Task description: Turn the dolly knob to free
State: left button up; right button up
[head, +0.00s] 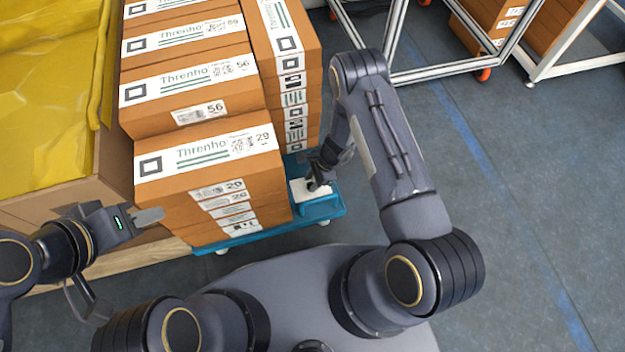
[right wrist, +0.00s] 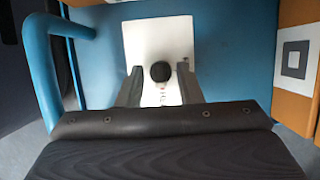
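The blue dolly (head: 270,234) stands on the floor under stacked cartons. A white plate (head: 298,187) is at its right corner. In the right wrist view, a round black knob (right wrist: 160,71) sits at the middle of the white plate (right wrist: 158,38). My right gripper (head: 316,182) is low over the plate. In the right wrist view its two fingers (right wrist: 160,80) are apart, one on each side of the knob, with a gap visible on both sides. My left gripper (head: 148,216) is in front of the cartons at the left; its finger opening is not clear.
Orange-brown cartons (head: 215,190) are stacked on the dolly beside my right gripper. A blue handle bar (right wrist: 38,75) stands left of the plate. A large box with yellow lining (head: 45,100) is at the left. A white frame cart (head: 450,70) stands behind; floor at right is clear.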

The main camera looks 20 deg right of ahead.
grip_shut()
jog(key=n+b, duration=0.1)
jog(key=n+g+b, duration=0.1)
jog(key=n, duration=0.1)
jog(key=shift+w+f+n, duration=0.1)
jog(key=shift+w+n, duration=0.1)
jog(key=shift+n, duration=0.1)
jog(key=n+g+b, duration=0.1)
jog(key=n, duration=0.1)
jog(key=n+h+b, duration=0.1)
jog(key=n, duration=0.1)
jog(key=shift+w+a+n+g+b, duration=0.1)
jog(key=shift+n+g+b, duration=0.2)
jog(key=shift+g+b, duration=0.1)
jog(key=n+h+b, duration=0.1)
jog(key=n, duration=0.1)
jog(key=n+g+h+b, duration=0.1)
jog(key=n, duration=0.2)
jog(key=shift+a, duration=0.1)
jog(key=shift+a+n+h+b, duration=0.1)
jog(key=shift+n+h+b, duration=0.7)
jog(key=shift+n, duration=1.5)
